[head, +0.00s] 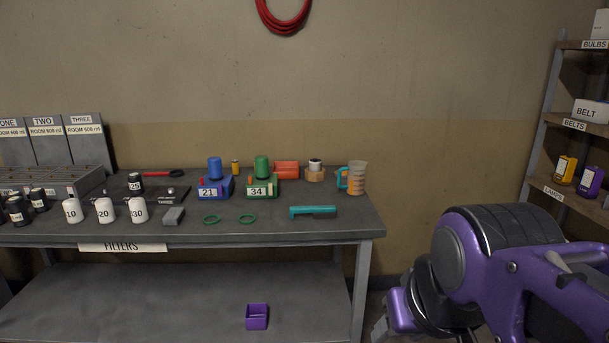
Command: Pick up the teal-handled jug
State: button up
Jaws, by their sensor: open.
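The teal-handled jug (358,178) stands upright near the back right of the grey workbench (270,232). It is a clear measuring jug with orange content or markings, and its teal handle (342,180) points left. My purple and black arm fills the lower right of the head view, to the right of the bench and apart from the jug. My gripper's fingers do not show.
Left of the jug are a roll on a wooden block (315,171), an orange bin (287,170) and the green unit marked 34 (260,188). A teal-and-grey tool (312,212) lies in front. Shelves (560,120) stand at right.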

aim_at(356, 176)
jog(key=i+l, duration=0.25)
jog(key=i, duration=0.2)
jog(key=i+l, duration=0.25)
jog(key=i, duration=0.2)
